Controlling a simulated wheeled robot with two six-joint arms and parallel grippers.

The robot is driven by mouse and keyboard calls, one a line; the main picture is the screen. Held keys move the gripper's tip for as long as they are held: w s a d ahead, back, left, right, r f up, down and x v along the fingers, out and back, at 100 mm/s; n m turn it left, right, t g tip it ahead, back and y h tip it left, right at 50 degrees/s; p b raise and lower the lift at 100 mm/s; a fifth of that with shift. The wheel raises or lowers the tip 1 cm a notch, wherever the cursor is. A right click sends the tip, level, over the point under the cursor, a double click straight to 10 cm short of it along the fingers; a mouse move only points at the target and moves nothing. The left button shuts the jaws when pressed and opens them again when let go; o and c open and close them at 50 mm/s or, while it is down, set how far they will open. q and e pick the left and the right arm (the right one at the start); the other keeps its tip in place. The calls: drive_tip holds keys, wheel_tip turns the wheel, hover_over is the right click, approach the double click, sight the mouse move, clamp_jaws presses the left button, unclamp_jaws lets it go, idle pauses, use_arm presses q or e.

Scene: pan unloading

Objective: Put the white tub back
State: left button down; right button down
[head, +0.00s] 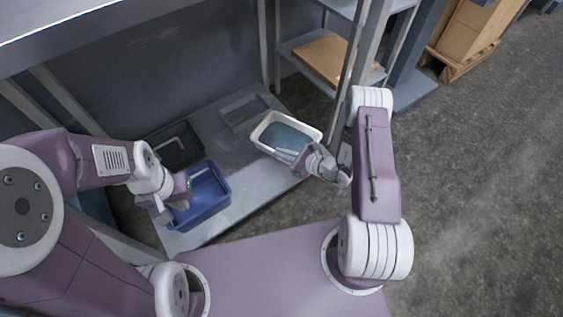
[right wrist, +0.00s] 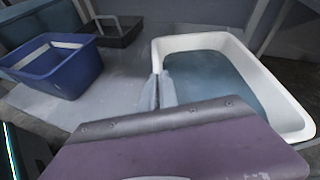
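The white tub (head: 258,143) is at the right side of the low grey shelf in the head view, with a blue-grey surface inside. It also fills the right of the right wrist view (right wrist: 290,103). My right gripper (head: 287,155) is at the tub's near rim. In the right wrist view its two fingers (right wrist: 158,92) are close together, one on each side of the tub's wall, and look shut on it. I cannot tell whether the tub is clear of the shelf. My left gripper (head: 178,197) is at the blue bin's left rim; its fingers are hard to make out.
The blue bin (head: 212,212) stands on the low shelf (head: 240,183), with a dark tray (head: 172,148) behind it. A grey rectangular tray or frame (head: 243,111) lies at the back. Metal posts (head: 352,75) rise right of the tub. Bare shelf lies between bin and tub.

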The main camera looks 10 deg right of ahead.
wheel_tip(320, 180, down, 4)
drive_tip(key=b, duration=0.3)
drive_tip(key=shift+f+b, duration=0.2)
drive_tip(key=shift+b, duration=0.2)
drive_tip(key=shift+r, duration=0.25)
drive_tip(key=c, duration=2)
unclamp_jaws()
drive_tip(key=shift+f, duration=0.1)
drive_tip(key=o, duration=0.4)
drive_tip(key=shift+c, duration=0.2)
